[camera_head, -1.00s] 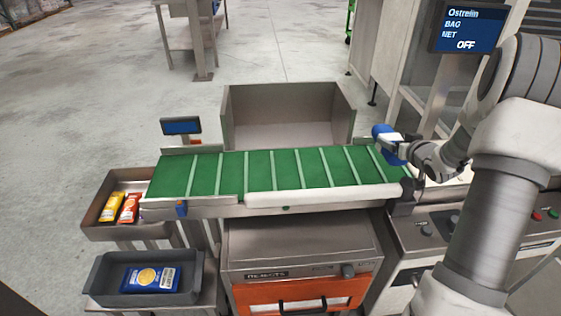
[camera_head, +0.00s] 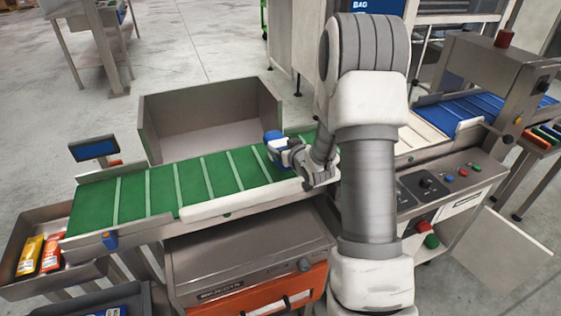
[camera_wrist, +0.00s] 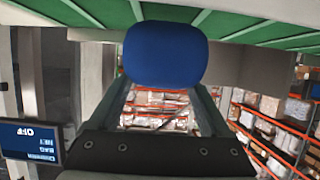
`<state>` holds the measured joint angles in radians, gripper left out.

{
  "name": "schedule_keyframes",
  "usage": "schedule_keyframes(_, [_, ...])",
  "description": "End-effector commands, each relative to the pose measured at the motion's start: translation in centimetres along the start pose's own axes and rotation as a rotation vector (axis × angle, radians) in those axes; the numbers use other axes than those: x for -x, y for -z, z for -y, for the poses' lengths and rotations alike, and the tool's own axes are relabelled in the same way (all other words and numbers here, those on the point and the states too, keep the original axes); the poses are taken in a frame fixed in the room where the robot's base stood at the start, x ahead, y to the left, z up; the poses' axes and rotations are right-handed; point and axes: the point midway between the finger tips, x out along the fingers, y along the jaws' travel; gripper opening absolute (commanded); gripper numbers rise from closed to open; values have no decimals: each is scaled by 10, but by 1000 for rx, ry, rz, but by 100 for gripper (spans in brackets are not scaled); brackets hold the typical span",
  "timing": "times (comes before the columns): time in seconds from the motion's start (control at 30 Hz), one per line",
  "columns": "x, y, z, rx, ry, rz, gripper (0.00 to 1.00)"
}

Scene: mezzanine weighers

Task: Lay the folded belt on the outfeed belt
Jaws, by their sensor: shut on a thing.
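My gripper (camera_head: 279,152) is shut on a blue, rounded bundle (camera_head: 274,142), which looks like the folded belt. In the wrist view the bundle (camera_wrist: 165,55) sits between the two fingers of my gripper (camera_wrist: 163,88) and sticks out past them. The green slatted conveyor belt (camera_head: 147,190), apparently the outfeed belt, runs across the left half of the head view. The bundle is over or beside its right part, near the far edge. I cannot tell whether it touches the belt. The green belt (camera_wrist: 240,25) also fills the top of the wrist view.
A grey open bin (camera_head: 210,108) stands behind the green belt. A small screen (camera_head: 93,149) is at its left end. A tray (camera_head: 22,288) with yellow and orange packets is at the left. A white belt (camera_head: 425,140) and a blue belt (camera_head: 455,112) are at the right.

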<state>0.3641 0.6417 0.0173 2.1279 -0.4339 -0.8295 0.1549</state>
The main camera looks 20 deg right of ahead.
Motion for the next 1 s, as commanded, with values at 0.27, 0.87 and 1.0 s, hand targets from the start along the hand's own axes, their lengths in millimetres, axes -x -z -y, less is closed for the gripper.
schedule_keyframes(0.27, [-10, -24, 4, -1, -1, 1, 8])
schedule_keyframes(0.87, [-17, -42, 4, 0, -1, 0, 92])
schedule_keyframes(1.0, [-17, -42, 4, 0, -1, 0, 100])
